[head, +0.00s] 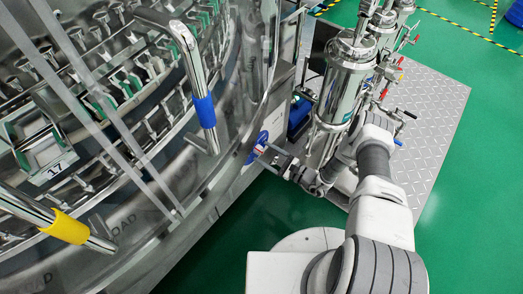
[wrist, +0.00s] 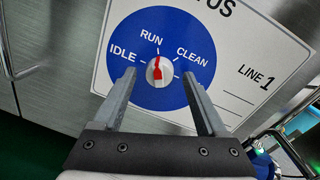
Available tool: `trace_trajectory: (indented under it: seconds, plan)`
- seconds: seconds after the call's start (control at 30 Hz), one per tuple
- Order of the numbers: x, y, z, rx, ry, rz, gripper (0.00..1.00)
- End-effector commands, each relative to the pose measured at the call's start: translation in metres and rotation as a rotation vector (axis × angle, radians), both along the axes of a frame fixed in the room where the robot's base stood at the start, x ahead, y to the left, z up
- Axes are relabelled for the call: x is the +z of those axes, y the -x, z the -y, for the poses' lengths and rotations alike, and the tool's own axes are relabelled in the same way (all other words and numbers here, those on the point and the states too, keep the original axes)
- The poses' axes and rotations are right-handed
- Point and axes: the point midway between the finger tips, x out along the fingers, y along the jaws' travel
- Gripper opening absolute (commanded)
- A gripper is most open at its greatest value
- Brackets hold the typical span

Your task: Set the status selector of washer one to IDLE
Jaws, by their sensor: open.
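The status selector is a round white knob with a red pointer (wrist: 157,72) at the centre of a blue disc (wrist: 146,98) on a white plate (wrist: 240,52). The pointer aims up toward RUN. IDLE is printed to its left and CLEAN to its right. The plate reads LINE 1. My gripper (wrist: 159,76) is open, with one finger on each side of the knob in the wrist view and a visible gap on both sides. Contact with the disc cannot be told. In the head view the blue disc (head: 257,147) is on the washer's side, with my gripper (head: 268,150) at it.
The washer's glass front (head: 110,120) has one handle with a blue band (head: 204,110) and one with a yellow band (head: 65,227). Steel filter vessels (head: 345,80) with valves stand on a tread-plate platform (head: 440,110) close behind my arm. Green floor is clear at the lower right.

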Motion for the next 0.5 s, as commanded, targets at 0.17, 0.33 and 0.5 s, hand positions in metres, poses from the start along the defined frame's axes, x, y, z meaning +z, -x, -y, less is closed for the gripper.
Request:
trace_trajectory:
  seconds: [0.17, 0.33, 0.5]
  plan:
    - [0.0, -0.0002, -0.0016, -0.001, 0.0, 0.0, 0.75]
    - [0.0, -0.0001, -0.0017, -0.001, 0.0, 0.0, 0.75]
    - [-0.0001, -0.0002, -0.0017, -0.001, 0.0, 0.0, 0.53]
